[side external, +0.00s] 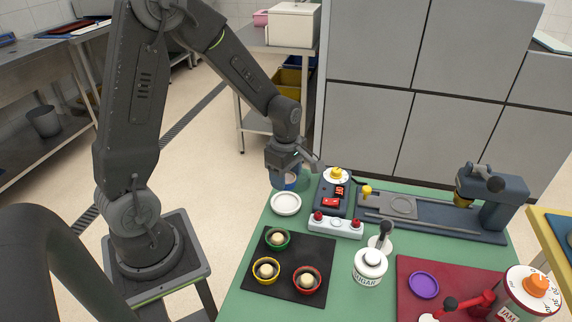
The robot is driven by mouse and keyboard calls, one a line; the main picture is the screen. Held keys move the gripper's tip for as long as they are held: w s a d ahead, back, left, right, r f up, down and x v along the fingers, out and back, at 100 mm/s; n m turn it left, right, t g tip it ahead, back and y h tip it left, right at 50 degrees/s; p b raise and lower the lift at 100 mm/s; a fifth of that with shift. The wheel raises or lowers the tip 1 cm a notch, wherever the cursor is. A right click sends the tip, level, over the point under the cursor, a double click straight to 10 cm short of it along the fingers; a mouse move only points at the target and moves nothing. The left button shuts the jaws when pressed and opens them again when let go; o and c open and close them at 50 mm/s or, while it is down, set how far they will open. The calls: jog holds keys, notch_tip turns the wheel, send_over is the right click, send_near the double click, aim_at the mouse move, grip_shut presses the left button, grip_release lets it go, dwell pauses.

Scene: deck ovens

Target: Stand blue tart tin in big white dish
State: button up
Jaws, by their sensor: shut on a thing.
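The blue tart tin (282,184) is in my gripper (291,170), which is shut on it. The tin is partly covered by the gripper, and I cannot tell its exact tilt. The big white dish (286,204) lies on the green table near its far left edge and looks empty. In the side view the tin is just above and behind the dish, and appears apart from it.
A black mat (260,283) holds green, yellow and red tins with pale balls. Right of the dish stand a dark device (334,194) with a yellow knob and a white bar (336,228) with red knobs. A sugar jar (370,268) stands in front.

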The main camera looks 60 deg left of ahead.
aim_at(286, 203)
jog(key=shift+f, duration=2.8)
jog(key=shift+f, duration=0.6)
jog(key=o, duration=0.7)
jog(key=shift+c, duration=0.2)
jog(key=shift+r, duration=0.1)
jog(key=shift+r, duration=5.4)
